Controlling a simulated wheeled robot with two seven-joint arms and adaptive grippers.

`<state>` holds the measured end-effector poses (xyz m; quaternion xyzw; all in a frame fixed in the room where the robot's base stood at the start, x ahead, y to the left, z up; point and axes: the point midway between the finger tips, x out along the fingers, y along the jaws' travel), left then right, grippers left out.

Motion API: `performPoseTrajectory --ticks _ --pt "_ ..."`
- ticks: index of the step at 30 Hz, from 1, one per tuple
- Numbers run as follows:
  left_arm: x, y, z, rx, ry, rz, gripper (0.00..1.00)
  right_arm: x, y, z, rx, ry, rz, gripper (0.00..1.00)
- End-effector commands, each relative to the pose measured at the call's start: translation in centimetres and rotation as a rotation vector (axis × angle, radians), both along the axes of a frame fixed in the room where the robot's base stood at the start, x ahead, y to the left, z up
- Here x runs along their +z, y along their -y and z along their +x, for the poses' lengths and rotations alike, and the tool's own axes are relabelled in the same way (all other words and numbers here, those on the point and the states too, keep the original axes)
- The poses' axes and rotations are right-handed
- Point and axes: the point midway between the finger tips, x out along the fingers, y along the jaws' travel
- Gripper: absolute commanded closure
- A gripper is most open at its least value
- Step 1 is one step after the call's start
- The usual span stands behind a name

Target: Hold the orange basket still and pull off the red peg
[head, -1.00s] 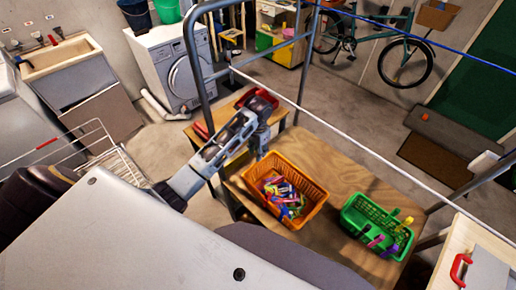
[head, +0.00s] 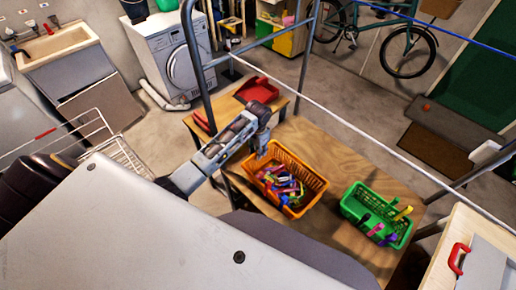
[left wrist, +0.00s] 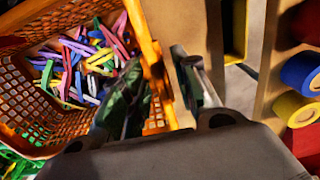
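The orange basket (head: 318,186) stands on the wooden table, holding a pile of mixed-colour pegs (head: 284,186). It also shows in the left wrist view (left wrist: 25,103). My left gripper (head: 262,151) is at the basket's far left rim. In the left wrist view its fingers (left wrist: 160,85) are apart, one on the inner side of the rim and one outside, with the rim between them. Red-looking pegs (left wrist: 121,22) lie in the pile; I cannot tell whether a red peg is clipped to the rim. My right gripper is not in view.
A green basket (head: 352,207) with yellow and purple pegs on it stands to the right on the table (head: 345,160). A red tray (head: 257,91) lies behind my gripper. A metal frame with a white line (head: 345,119) crosses above the table.

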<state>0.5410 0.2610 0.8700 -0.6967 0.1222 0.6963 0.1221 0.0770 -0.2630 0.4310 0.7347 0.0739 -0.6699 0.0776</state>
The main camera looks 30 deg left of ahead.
Motion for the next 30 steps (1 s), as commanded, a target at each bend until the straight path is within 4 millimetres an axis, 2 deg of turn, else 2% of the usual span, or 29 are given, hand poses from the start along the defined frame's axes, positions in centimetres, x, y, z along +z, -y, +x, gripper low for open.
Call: performPoseTrajectory --ticks 6,16,17,24,30 --pt "-0.80 -0.01 -0.04 0.000 -0.002 0.001 0.70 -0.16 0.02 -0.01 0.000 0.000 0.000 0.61" --pt "-0.86 -0.01 -0.03 0.000 -0.001 0.000 0.70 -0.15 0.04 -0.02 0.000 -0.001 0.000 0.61" --pt "-0.86 -0.01 -0.03 0.000 -0.001 0.000 0.71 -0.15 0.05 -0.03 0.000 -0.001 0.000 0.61" --pt "-0.85 -0.01 -0.03 0.000 -0.001 0.000 1.00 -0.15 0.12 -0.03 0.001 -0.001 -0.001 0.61" --pt "-0.85 -0.01 -0.02 0.000 -0.001 0.000 1.00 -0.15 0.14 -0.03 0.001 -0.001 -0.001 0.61"
